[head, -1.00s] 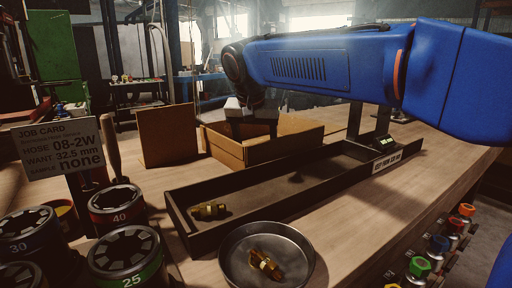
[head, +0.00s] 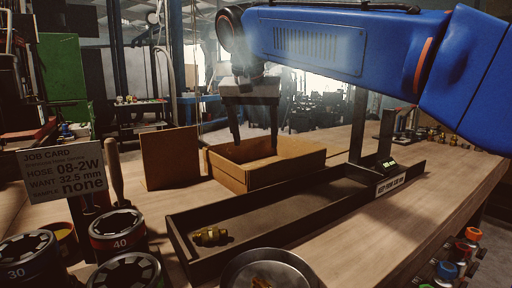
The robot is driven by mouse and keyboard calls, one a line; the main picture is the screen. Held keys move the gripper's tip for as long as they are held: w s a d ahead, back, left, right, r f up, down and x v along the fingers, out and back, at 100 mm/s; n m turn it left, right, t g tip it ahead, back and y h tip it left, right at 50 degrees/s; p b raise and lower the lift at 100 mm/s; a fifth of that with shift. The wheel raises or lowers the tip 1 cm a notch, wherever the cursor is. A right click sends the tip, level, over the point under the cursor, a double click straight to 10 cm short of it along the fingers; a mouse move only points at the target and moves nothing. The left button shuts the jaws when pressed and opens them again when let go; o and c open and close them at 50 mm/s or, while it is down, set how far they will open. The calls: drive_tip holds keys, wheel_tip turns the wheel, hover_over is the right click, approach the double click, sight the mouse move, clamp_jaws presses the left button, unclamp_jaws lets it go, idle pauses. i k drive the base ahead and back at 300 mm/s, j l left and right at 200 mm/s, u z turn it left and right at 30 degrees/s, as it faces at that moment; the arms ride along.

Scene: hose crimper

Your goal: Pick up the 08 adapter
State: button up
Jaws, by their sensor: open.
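My gripper (head: 255,138) is open and empty, its two fingers pointing down over the open cardboard box (head: 280,175). The fingertips are near the box opening; I cannot tell whether they are inside it. A brass fitting (head: 209,236) lies at the near left end of the long dark tray. Another brass piece (head: 261,283) shows partly in the round metal dish (head: 236,267), cut off by the bottom edge. No 08 marking is readable on either fitting, so I cannot tell which is the 08 adapter. The box's inside is mostly hidden.
The long dark tray (head: 330,213) runs across the bench, with a dark upright stand at its far end. A job card (head: 63,170) reading "HOSE 08-2W" and several crimp die sets (head: 117,229) stand at left. Coloured-cap items (head: 473,235) line the right edge.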

sight(213, 235)
drive_tip(key=k+l, duration=0.2)
drive_tip(key=k, duration=0.3)
drive_tip(key=k+l, duration=0.25)
drive_tip(key=k, duration=0.2)
